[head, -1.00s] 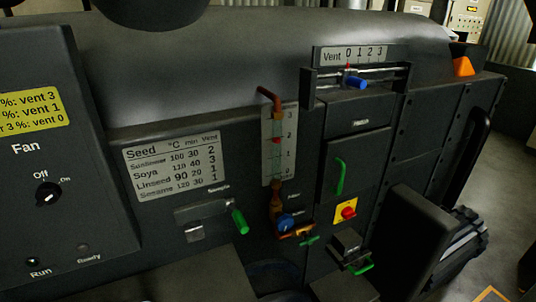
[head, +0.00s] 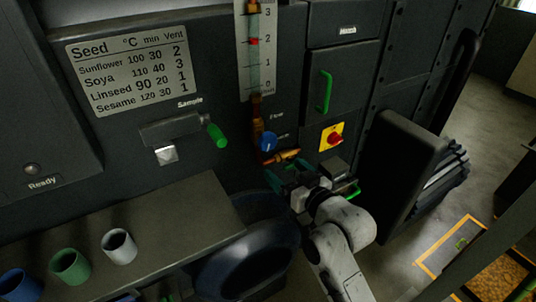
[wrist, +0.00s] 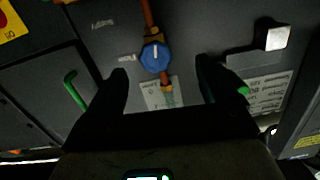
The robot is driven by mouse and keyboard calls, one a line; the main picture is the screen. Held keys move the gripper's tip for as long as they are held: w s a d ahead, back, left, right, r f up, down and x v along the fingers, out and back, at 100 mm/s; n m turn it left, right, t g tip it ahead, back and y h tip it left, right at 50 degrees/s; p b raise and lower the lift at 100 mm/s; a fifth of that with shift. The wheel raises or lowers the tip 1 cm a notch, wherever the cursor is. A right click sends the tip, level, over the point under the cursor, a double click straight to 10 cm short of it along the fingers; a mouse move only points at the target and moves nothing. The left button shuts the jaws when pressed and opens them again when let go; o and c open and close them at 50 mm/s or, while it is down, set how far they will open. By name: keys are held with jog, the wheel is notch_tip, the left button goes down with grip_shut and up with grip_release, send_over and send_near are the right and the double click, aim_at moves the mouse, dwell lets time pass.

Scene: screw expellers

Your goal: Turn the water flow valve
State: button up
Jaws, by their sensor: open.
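The blue round knob of the flow valve (head: 268,141) sits on a copper-coloured pipe below the 0–3 gauge (head: 257,60). In the wrist view the knob (wrist: 155,56) has a white pointer mark and appears between my two dark fingers. My gripper (head: 287,175) is open and empty, just below and in front of the knob in the head view. In the wrist view my gripper (wrist: 163,70) has a finger to either side of the knob, with gaps showing. I cannot tell how far the fingertips are from the panel.
A green sample handle (head: 217,136) is left of the valve. A red knob on a yellow plate (head: 332,137) and a green door handle (head: 325,91) are to the right. Several cups, including a white one (head: 119,246), stand on the shelf (head: 195,220). A black box (head: 405,150) juts out at right.

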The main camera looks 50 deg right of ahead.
aim_at(270, 144)
jog(key=shift+t+h, duration=0.4)
jog(key=shift+t, duration=0.1)
jog(key=x, duration=0.3)
jog(key=r+x, duration=0.1)
jog(key=x, duration=0.3)
jog(key=d+x, duration=0.1)
jog(key=x, duration=0.3)
jog(key=shift+d+r, duration=0.1)
jog(key=shift+r, duration=0.05)
